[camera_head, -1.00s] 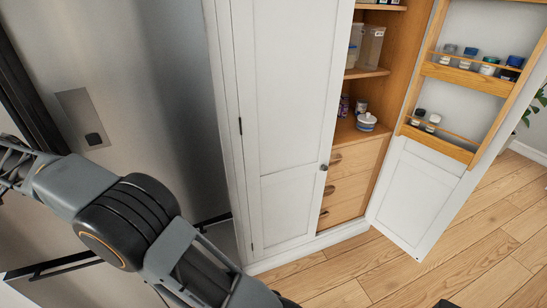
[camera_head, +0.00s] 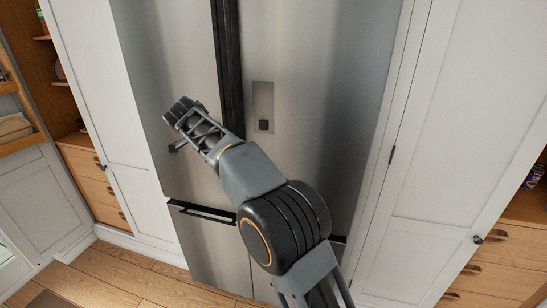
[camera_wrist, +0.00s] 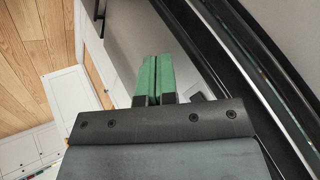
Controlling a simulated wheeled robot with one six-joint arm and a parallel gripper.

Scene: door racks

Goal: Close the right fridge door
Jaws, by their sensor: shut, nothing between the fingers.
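The steel fridge stands in the middle of the head view. Its right door (camera_head: 325,75) carries a small dispenser panel (camera_head: 263,107). A thick dark vertical strip (camera_head: 227,55) runs between it and the left door (camera_head: 165,60). I cannot tell from this angle how far the right door stands open. My arm crosses in front of the fridge, and my gripper (camera_head: 176,146) is in front of the left door. In the wrist view my gripper's green fingers (camera_wrist: 153,80) are together and empty. A grey panel with dark curved edges (camera_wrist: 245,60) lies beyond and right of them.
A tall white cabinet (camera_head: 450,110) stands right of the fridge, with open shelves and drawers (camera_head: 510,240) beyond. Another white cabinet (camera_head: 95,100) and wooden drawers (camera_head: 90,180) are at left. Wooden floor (camera_head: 125,275) shows at lower left. A dark lower handle bar (camera_head: 205,211) juts from the fridge.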

